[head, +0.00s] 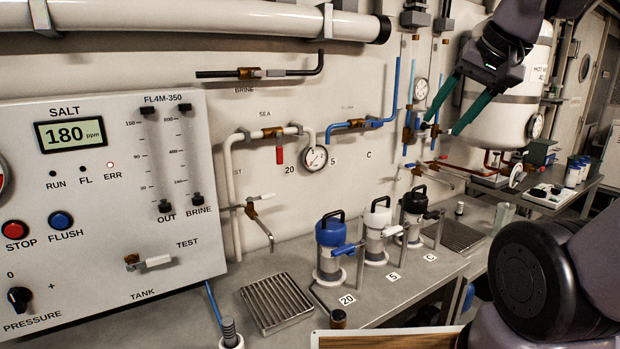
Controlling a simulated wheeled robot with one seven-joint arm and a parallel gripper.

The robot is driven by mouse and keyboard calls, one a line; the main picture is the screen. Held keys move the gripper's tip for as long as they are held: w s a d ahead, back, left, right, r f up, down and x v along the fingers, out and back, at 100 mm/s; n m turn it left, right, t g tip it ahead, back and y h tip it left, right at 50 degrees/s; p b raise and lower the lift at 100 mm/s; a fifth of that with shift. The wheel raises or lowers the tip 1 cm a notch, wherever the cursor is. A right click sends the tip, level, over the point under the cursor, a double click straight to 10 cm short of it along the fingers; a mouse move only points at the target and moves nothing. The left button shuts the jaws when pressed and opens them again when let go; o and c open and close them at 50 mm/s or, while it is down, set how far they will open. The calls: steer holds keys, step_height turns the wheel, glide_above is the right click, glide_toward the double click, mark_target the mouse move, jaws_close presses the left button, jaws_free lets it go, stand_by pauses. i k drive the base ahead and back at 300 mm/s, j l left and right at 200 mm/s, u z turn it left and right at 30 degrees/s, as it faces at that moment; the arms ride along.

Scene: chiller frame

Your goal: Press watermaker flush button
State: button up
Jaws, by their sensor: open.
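The blue flush button (61,220) is on the left part of the white watermaker panel (110,240), above the label FLUSH. The red stop button (15,229) is just left of it. The panel display (71,134) reads SALT 180 ppm, and the ERR lamp (111,165) glows red while RUN and FL look dark. My gripper (447,127) is at the upper right, far from the panel. Its two green fingers are spread apart and point down and left, with nothing between them.
Filter housings with blue (330,232), white (377,222) and black (414,207) tops stand on the bench, right of the panel. Pipes and valves line the wall behind. A metal drain grate (276,303) lies before the panel's right side. A white tank (508,100) is behind my gripper.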

mark_target(60, 221)
steer(key=u, duration=1.7)
